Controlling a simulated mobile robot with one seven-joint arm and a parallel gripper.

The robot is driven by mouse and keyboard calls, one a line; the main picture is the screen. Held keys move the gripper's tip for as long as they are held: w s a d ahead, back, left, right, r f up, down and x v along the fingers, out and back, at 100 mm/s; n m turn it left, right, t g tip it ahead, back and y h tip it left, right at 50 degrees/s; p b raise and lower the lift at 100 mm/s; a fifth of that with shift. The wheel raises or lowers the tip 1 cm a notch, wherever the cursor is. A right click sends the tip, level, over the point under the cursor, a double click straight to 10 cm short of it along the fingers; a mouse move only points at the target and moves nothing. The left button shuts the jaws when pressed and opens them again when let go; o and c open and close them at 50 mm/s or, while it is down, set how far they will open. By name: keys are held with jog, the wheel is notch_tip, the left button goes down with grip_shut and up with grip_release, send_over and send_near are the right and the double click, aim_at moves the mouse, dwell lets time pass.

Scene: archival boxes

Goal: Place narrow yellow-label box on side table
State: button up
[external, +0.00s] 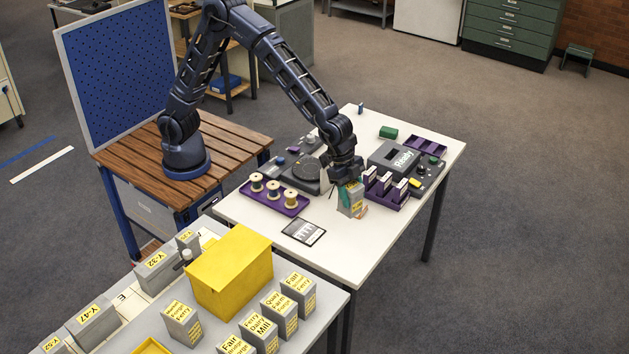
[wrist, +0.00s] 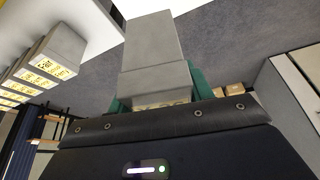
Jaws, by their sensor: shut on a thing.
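My gripper (external: 349,184) points down over the white-topped table (external: 335,248) and is shut on a narrow grey box with a yellow label (external: 351,205). In the wrist view the grey box (wrist: 152,45) sits between the green fingers of my gripper (wrist: 160,92). Only a sliver of its yellow label shows there, and the print on it cannot be read. The box looks roughly upright, at or just above the tabletop; I cannot tell whether it touches. Which surface is the side table is not marked.
A purple rack with small boxes (external: 385,190) stands close right of the held box. A purple spool tray (external: 291,208) and dark card (external: 304,232) lie to its left. A yellow box (external: 232,275) and several labelled grey boxes (external: 183,322) fill the front counter. The white table's front is clear.

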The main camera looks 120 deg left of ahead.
jog(key=shift+r, duration=0.35)
jog(key=shift+d, duration=0.15)
jog(key=s+d+m+g+h, duration=0.1)
jog(key=s+d+m, duration=0.25)
jog(key=d, duration=0.85)
jog(key=s+d+m+h, duration=0.15)
jog(key=s+d, duration=0.35)
jog(key=d, duration=0.7)
jog(key=s+d+m+g, duration=0.1)
jog(key=s+d+m, duration=0.3)
jog(key=d, duration=0.8)
jog(key=s+d+m+g, duration=0.1)
jog(key=s+d+m, duration=0.2)
jog(key=s+d, duration=1.05)
jog(key=s+d+m+g, duration=0.1)
jog(key=s+d+m, duration=0.3)
jog(key=s+d, duration=0.95)
jog(key=shift+h, duration=0.55)
jog(key=s+a+f, duration=0.1)
jog(key=f, duration=0.5)
jog(key=s+a+f, duration=0.1)
jog(key=f, duration=0.6)
jog(key=s+a+f, duration=0.1)
jog(key=f, duration=0.5)
jog(key=shift+s+a+f, duration=0.1)
jog(key=shift+f, duration=0.3)
jog(key=shift+f, duration=0.1)
